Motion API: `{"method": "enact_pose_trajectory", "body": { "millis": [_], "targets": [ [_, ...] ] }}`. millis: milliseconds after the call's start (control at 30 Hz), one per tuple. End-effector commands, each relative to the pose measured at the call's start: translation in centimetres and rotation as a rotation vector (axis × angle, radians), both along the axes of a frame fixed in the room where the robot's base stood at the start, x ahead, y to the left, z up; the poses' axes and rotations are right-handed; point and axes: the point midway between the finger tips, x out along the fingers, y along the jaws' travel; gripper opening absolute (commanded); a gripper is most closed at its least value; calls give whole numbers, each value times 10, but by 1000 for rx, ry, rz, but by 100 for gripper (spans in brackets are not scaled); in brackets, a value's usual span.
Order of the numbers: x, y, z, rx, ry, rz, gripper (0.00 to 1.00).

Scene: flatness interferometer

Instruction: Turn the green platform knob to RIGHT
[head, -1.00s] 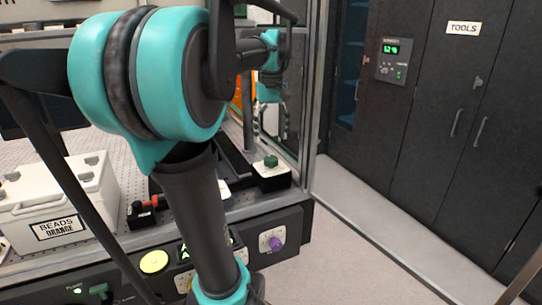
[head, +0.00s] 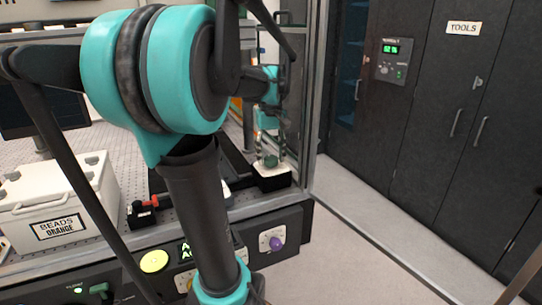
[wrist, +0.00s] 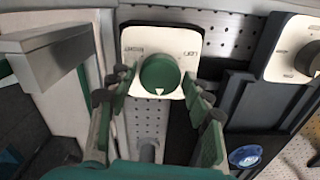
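The green platform knob (wrist: 160,75) sits on a white plate (wrist: 186,43) in the wrist view. Its white pointer mark faces the bottom of that picture. Small labels flank it on the plate and look inverted; I cannot read them surely. The knob also shows in the head view (head: 270,160), on a dark box at the bench's right end. My gripper (wrist: 157,90) is open, with one finger to each side of the knob; I cannot tell whether either touches it. In the head view my gripper (head: 270,150) points down over the knob.
Another white plate with a grey knob (wrist: 311,60) is at the right in the wrist view, with a blue round button (wrist: 245,156) below. In the head view, a clear upright frame (head: 311,90) stands close right of my gripper. A purple knob (head: 277,243) is on the front panel.

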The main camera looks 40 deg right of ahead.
Motion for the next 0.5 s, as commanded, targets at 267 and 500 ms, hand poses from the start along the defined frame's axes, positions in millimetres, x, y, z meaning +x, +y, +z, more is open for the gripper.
{"method": "enact_pose_trajectory", "body": {
  "millis": [267,500],
  "targets": [
    [0,0,0,0,0,0,12],
    [0,0,0,0,0,-20,12]
  ]
}}
